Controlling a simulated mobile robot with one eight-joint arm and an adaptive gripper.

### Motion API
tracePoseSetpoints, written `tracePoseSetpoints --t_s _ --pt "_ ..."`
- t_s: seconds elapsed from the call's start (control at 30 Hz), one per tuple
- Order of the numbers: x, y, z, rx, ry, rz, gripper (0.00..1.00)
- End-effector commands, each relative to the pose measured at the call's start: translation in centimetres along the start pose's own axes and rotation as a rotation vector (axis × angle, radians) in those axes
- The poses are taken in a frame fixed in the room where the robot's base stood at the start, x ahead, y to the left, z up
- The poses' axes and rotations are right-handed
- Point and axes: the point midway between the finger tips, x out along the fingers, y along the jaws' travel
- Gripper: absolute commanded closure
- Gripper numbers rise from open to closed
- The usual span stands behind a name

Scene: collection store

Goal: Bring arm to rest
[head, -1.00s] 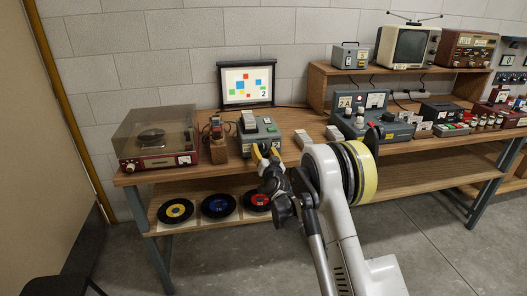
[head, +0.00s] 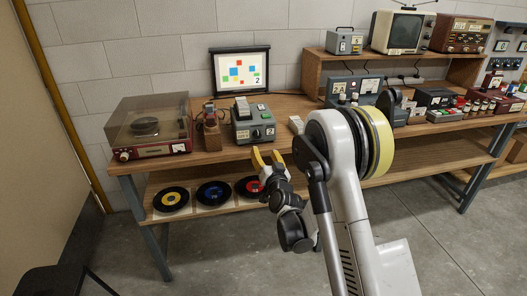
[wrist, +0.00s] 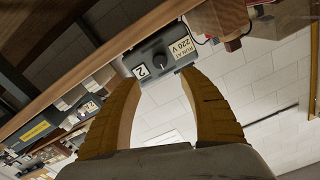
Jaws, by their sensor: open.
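My gripper (head: 268,158) is open and empty in the head view, its yellow fingers pointing up just in front of the table's front edge. In the wrist view its two yellow fingers (wrist: 160,105) stand apart with nothing between them. Beyond the fingertips there is a grey device (wrist: 162,57) with a dark knob and labels "2" and "RUN AT 220 V". In the head view the grey device (head: 254,124) stands on the table behind my gripper. My arm covers part of the table's middle.
The wooden table (head: 225,155) holds a turntable (head: 150,128) at left and a screen (head: 240,72) behind. Discs (head: 214,193) lie on the lower shelf. An old television (head: 402,32) stands on the raised shelf.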

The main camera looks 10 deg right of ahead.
Motion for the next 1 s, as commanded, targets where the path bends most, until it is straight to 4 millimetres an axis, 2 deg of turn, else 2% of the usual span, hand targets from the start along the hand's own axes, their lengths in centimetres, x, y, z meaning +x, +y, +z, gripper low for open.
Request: tracePoseSetpoints --t_s 0.27,0.37,0.47,0.57,0.77,0.87,1.0 --pt "-0.1 -0.4 -0.5 -0.005 -0.013 -0.003 0.49" --pt "-0.7 -1.5 -2.0 -0.022 -0.056 -0.012 0.49" --pt "-2.3 -3.2 -4.3 -0.048 -0.13 -0.024 0.49" --pt "-4.8 -4.9 -6.4 -0.082 -0.223 -0.032 0.49" --pt "-12.2 -6.8 -9.2 -0.149 -0.411 -0.026 0.49" --pt "-16.8 -7.0 -9.8 -0.18 -0.505 -0.011 0.49" --pt "-23.8 -6.6 -9.9 -0.223 -0.634 0.022 0.49"
